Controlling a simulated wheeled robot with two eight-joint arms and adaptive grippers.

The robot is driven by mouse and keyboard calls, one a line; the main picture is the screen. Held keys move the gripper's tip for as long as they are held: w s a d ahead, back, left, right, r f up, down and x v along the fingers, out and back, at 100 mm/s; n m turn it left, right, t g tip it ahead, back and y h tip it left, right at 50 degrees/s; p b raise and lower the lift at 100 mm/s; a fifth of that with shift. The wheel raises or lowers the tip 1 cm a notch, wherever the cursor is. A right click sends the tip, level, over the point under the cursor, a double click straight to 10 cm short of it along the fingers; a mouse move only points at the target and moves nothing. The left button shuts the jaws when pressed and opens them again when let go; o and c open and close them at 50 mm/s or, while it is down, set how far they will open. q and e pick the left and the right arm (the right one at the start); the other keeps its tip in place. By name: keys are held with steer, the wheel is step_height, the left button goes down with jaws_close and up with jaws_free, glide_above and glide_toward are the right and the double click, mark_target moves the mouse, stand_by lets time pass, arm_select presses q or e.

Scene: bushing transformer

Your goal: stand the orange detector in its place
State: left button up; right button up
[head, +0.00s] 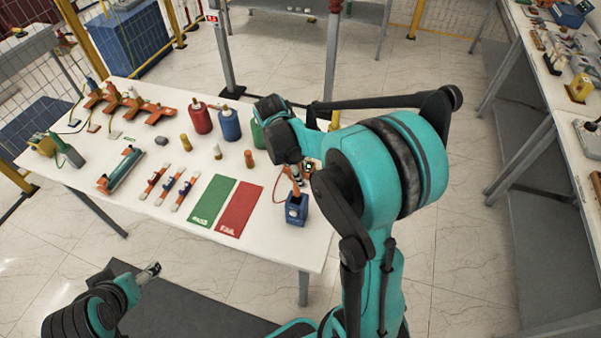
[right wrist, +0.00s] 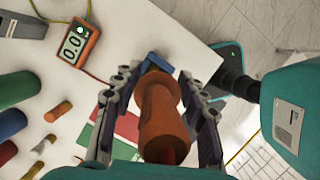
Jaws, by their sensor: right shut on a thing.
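The orange detector (right wrist: 160,115) is between the fingers of my right gripper (right wrist: 160,108), which is shut on it. In the head view the detector (head: 296,191) shows small and upright below my right gripper (head: 297,174), over the blue holder (head: 296,211) near the table's right front edge. The holder also shows in the right wrist view (right wrist: 153,64), partly hidden behind the detector. I cannot tell whether the detector's lower end is inside the holder or just above it. My left gripper (head: 149,271) is low, off the table's front edge; its jaws are too small to read.
The green mat (head: 212,200) and red mat (head: 240,209) lie left of the holder. An orange meter (right wrist: 76,43) reading 0.0 is close by, with a cable. Red (head: 201,118) and blue (head: 229,124) bushings stand farther back. Several fuses and tools occupy the left side.

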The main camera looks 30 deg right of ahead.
steer(key=shift+f, duration=0.25)
step_height(320, 180, down, 6)
steer(key=b, duration=0.5)
steer(key=shift+b, duration=0.3)
stand_by(0.6)
steer(key=shift+f+b, duration=0.6)
steer(key=shift+f, duration=0.1)
stand_by(1.0)
steer(key=o, duration=1.4)
steer(key=shift+c, duration=0.2)
steer(key=shift+r, duration=0.1)
steer(key=v, duration=1.2)
steer(key=shift+s, duration=0.1)
